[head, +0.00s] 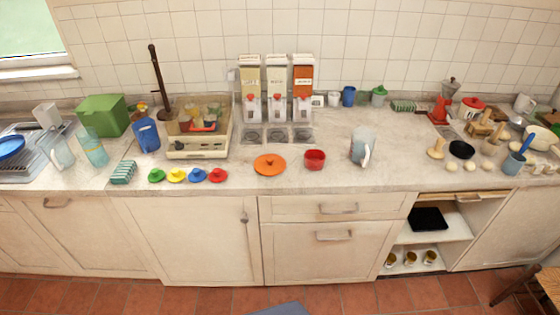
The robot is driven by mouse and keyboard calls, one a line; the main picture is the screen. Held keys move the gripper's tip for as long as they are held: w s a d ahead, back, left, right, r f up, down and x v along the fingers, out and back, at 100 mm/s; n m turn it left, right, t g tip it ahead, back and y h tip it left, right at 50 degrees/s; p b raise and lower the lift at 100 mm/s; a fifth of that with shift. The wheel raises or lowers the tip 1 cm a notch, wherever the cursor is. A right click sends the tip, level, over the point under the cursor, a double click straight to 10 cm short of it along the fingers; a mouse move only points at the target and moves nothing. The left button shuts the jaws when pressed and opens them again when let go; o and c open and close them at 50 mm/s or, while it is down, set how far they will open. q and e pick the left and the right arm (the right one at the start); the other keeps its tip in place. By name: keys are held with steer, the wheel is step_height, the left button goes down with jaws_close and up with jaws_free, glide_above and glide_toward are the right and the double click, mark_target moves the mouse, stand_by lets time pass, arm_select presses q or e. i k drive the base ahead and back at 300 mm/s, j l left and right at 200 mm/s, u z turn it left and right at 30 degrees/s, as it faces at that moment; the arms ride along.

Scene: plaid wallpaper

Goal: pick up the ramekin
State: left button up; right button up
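A small red round dish, which looks like the ramekin (314,160), stands upright on the pale countertop (330,178) near its front edge. An orange lid-like disc with a knob (270,164) lies just left of it, apart from it. A pale jug with a handle (362,146) stands to its right, with a gap between. Nothing covers the red dish. Neither of my grippers shows in the head view.
A dispenser with three tall containers (276,90) stands behind the dish. Several coloured knobbed lids (187,175) lie to the left. Bowls, a red grinder (440,112) and small items crowd the right.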

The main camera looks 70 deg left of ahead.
mark_target(314, 159)
steer(key=u, duration=2.25)
steer(key=i+j+z, duration=0.15)
steer(key=i+j, duration=0.15)
steer(key=i+j+z, duration=0.2)
steer(key=j, duration=0.25)
